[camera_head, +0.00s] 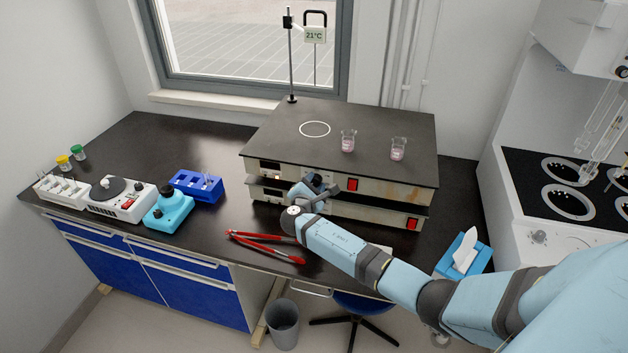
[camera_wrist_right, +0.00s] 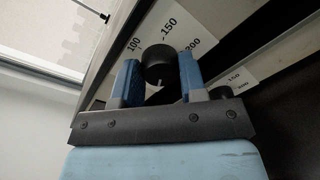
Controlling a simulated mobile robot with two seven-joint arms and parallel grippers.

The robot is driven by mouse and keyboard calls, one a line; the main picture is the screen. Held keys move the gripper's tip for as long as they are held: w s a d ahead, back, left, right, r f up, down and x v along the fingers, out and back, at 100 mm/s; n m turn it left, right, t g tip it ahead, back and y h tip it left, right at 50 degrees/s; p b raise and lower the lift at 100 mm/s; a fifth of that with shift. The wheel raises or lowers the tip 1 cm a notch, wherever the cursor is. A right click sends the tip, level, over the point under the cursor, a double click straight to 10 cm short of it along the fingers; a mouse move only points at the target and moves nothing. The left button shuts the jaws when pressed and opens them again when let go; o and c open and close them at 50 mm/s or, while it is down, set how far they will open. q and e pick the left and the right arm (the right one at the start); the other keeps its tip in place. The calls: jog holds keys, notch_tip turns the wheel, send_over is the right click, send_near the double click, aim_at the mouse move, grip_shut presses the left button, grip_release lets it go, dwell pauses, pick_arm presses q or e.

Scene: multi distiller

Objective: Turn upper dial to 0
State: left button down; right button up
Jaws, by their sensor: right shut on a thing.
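Two stacked hot plates with dark tops stand on the bench: the upper unit (camera_head: 400,190) and the lower unit (camera_head: 385,217). My right gripper (camera_head: 316,184) is at the front face of the upper unit. In the right wrist view the black upper dial (camera_wrist_right: 158,66) sits between my two blue fingers (camera_wrist_right: 158,70), which are shut on it. A pale mark shows on the dial's lower side. The printed scale (camera_wrist_right: 170,30) around it shows 100, 150 and 200. In the head view my gripper hides the dial. My left gripper is not in view.
Two beakers (camera_head: 348,142) (camera_head: 398,150) with pink contents stand on the upper plate. Red tongs (camera_head: 265,246) lie in front, left of my forearm. A blue rack (camera_head: 195,186) and small devices stand left. A tissue box (camera_head: 463,256) is at right.

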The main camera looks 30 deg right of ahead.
jog(key=shift+n, duration=0.3)
dwell(0.4)
jog(key=o, duration=0.8)
jog(key=shift+c, duration=0.2)
jog(key=shift+o, duration=0.8)
